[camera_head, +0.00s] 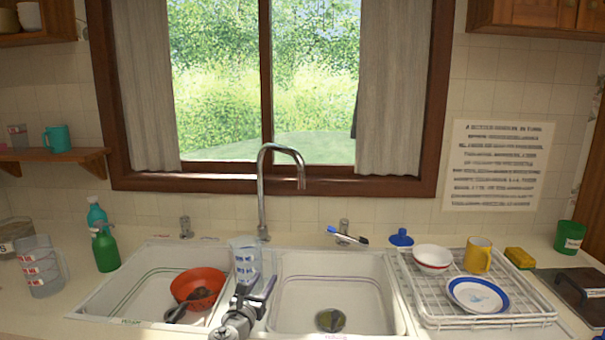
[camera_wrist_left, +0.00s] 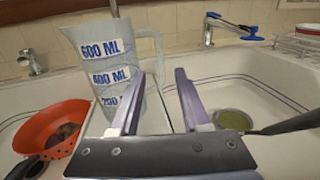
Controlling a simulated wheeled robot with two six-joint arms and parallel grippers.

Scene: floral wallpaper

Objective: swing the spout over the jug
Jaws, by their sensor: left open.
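The chrome spout (camera_head: 283,149) rises behind the sink, arches to the right, and its tip hangs on the right basin's side. A clear jug with blue ML labels (camera_head: 245,258) stands upright at the divider between the basins. In the left wrist view the jug (camera_wrist_left: 103,70) is left of centre, its handle toward the right. My left gripper (camera_head: 257,286) is open in front of the jug. Its fingers (camera_wrist_left: 160,75) are apart, with the handle's lower part showing between them; I cannot tell whether they surround it. My right gripper is not visible.
The left basin (camera_head: 140,285) holds a red colander (camera_head: 199,284). The right basin (camera_head: 300,300) has a drain. A dish rack (camera_head: 425,300) stands right; green bottles (camera_head: 105,248) and another measuring jug (camera_head: 40,266) stand left.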

